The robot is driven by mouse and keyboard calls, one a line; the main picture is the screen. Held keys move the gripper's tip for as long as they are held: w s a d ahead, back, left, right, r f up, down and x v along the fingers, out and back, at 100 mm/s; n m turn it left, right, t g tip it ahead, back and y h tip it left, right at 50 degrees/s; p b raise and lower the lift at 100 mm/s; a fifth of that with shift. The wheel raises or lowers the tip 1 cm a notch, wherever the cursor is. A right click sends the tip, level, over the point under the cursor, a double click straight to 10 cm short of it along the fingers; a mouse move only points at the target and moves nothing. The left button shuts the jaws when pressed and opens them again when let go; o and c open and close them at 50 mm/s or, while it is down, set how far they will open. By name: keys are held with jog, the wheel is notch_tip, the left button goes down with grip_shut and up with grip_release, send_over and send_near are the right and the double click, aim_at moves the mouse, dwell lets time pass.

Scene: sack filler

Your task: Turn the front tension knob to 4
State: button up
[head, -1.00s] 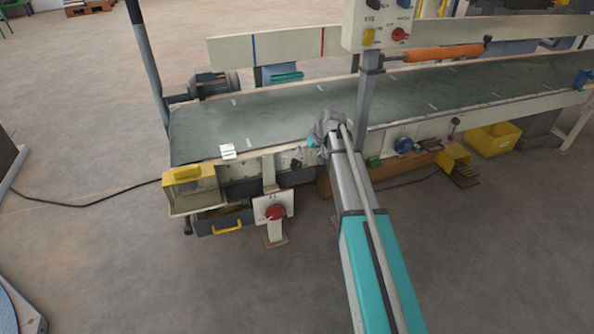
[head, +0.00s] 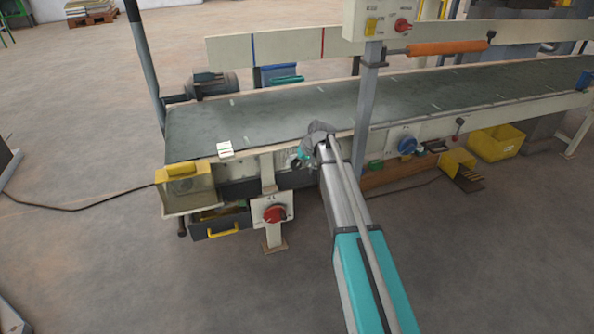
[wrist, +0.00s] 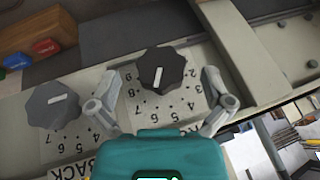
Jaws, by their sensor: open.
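Two dark lobed knobs sit on a pale numbered panel in the wrist view. The knob (wrist: 160,70) in the middle lies between my fingertips, with a gap on each side. Its white pointer line points down and slightly left in the picture, and the number it marks is hard to tell. Digits 2 and 3 show at its right and 7 at its left. My gripper (wrist: 161,76) is open. In the head view my gripper (head: 318,138) is at the conveyor's front edge.
The green conveyor belt (head: 225,125) runs behind my gripper. A red rotary switch (head: 273,213) stands on a post below left, near an open drawer (head: 222,229). A grey post (head: 364,110) rises right of my arm. A blue knob (head: 407,145) and yellow bin (head: 497,143) are further right.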

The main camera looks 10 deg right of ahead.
jog(key=shift+w+a+f+b, duration=0.25)
jog(key=shift+f+b, duration=0.15)
jog(key=shift+f, duration=0.2)
jog(key=c, duration=1.1)
jog(key=shift+c, duration=0.2)
